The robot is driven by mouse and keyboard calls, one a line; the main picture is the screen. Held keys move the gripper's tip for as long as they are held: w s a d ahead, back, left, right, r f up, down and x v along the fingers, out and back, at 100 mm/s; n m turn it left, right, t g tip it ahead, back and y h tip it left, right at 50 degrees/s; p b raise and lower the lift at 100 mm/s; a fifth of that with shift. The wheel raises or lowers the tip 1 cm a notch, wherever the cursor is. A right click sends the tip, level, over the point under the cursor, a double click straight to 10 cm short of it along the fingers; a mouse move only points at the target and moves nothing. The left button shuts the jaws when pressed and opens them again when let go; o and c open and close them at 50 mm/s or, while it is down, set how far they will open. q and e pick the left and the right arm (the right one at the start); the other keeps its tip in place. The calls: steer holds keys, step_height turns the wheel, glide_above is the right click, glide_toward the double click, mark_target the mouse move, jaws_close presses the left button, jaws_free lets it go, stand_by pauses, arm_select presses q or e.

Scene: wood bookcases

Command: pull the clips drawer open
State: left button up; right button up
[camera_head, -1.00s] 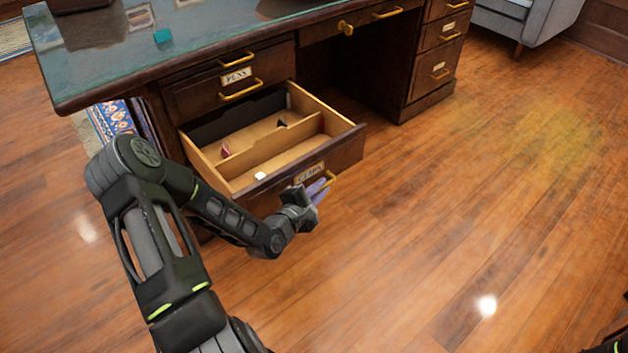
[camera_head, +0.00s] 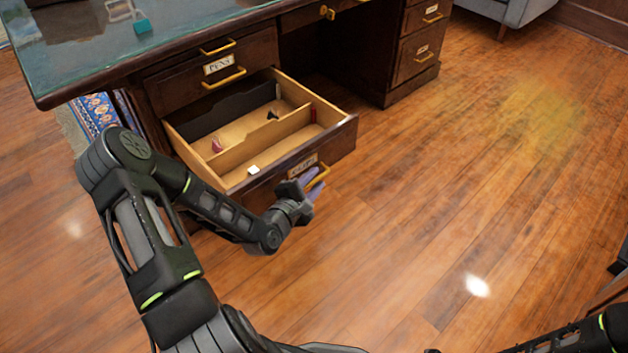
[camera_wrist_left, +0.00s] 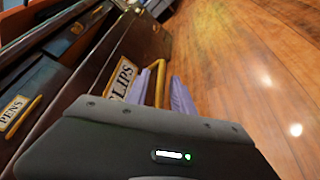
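The clips drawer (camera_head: 335,148) is pulled well out of the dark wood desk, its divided inside showing. Its front has a CLIPS label (camera_wrist_left: 121,78) and a brass handle (camera_head: 320,177). My left gripper (camera_head: 309,184) is at that handle. In the left wrist view its two purple fingers (camera_wrist_left: 162,92) stand apart, one on each side of the handle (camera_wrist_left: 160,80), with narrow gaps showing, so it looks open around the handle. The lower part of the handle is hidden behind the gripper body. My right arm shows at the lower right; its gripper is out of view.
The PENS drawer (camera_head: 222,68) above is shut. The glass-topped desk (camera_head: 180,35) stands behind. The wood floor (camera_head: 450,190) to the right is clear.

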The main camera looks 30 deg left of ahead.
arm_select(q)
steer(key=p+v, duration=0.2)
steer(key=v, duration=0.5)
steer(key=shift+s, duration=0.4)
stand_by(0.5)
